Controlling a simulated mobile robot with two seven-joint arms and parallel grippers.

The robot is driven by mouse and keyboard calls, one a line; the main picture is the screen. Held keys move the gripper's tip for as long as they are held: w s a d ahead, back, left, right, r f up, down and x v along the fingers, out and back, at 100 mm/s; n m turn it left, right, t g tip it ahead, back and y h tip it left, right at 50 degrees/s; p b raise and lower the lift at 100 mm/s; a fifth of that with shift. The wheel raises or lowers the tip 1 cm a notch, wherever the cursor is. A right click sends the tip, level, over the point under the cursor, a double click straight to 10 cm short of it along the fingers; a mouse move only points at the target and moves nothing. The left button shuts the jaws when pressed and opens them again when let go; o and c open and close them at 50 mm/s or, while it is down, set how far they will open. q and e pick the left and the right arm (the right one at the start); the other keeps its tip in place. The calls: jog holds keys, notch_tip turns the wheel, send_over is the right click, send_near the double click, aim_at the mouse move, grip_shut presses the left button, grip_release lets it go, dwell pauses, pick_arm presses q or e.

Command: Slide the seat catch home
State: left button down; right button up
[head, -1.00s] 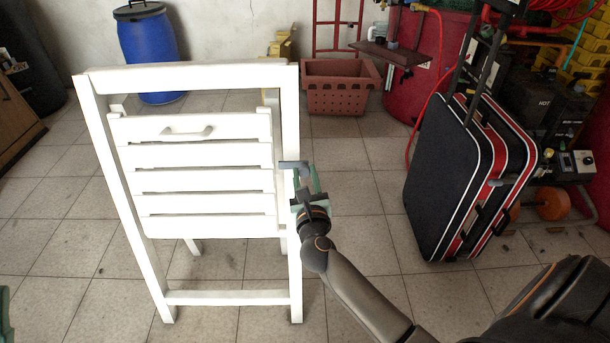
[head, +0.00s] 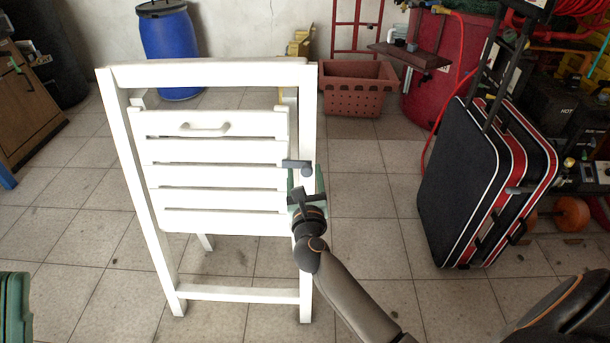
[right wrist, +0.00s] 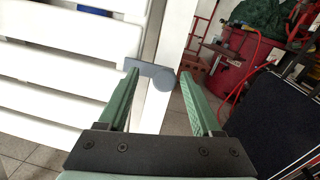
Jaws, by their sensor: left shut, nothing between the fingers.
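A white folding chair (head: 308,100) stands upright with its slatted seat (head: 215,150) folded up against the frame. The grey seat catch (head: 290,165) lies across the right post, its left end at the edge of the slats. In the right wrist view the catch (right wrist: 145,70) has a flat bar and a round knob (right wrist: 163,80). My right gripper (head: 307,182) is at the catch. In the right wrist view its green fingers (right wrist: 160,85) are open, with the knob between the tips and space to its right. My left gripper (head: 14,278) is shut and empty at the lower left edge, partly cut off.
A black and red suitcase (head: 470,180) stands to the right of the chair. A blue barrel (head: 172,50) and a terracotta crate (head: 350,88) are behind. A wooden cabinet (head: 25,105) is at left. The tiled floor around the chair is mostly clear.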

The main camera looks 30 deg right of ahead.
jog(key=p+v, duration=0.1)
jog(key=v, duration=0.6)
jog(key=shift+s+a, duration=0.2)
jog(key=shift+s, duration=0.05)
dwell(0.3)
